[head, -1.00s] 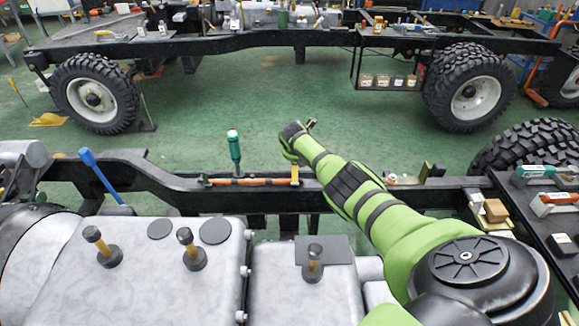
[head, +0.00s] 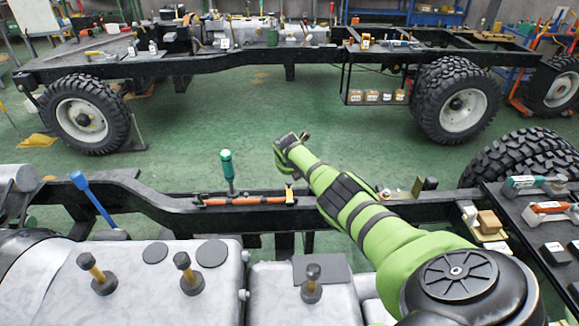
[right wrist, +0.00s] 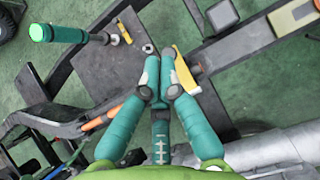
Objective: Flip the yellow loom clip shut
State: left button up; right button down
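The yellow loom clip (head: 290,193) stands up at the right end of the orange loom (head: 243,201) on the near black chassis rail. In the right wrist view the clip (right wrist: 186,70) lies just right of my fingertips, and part of the orange loom (right wrist: 101,118) shows left of them. My right gripper (right wrist: 161,72) has its teal fingers together with nothing visible between them. In the head view my right gripper (head: 291,145) appears above and beyond the clip. I cannot tell whether it touches the clip. My left gripper is out of view.
A green-handled screwdriver (head: 227,170) stands upright beside the loom. A blue-handled tool (head: 93,199) leans at the left. Grey tanks with capped fillers (head: 97,272) fill the near side. A tool shelf (head: 530,230) is at the right. Open green floor lies beyond the rail.

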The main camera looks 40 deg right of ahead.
jog(key=v, duration=1.2)
dwell(0.3)
jog(key=shift+r, duration=0.1)
dwell(0.4)
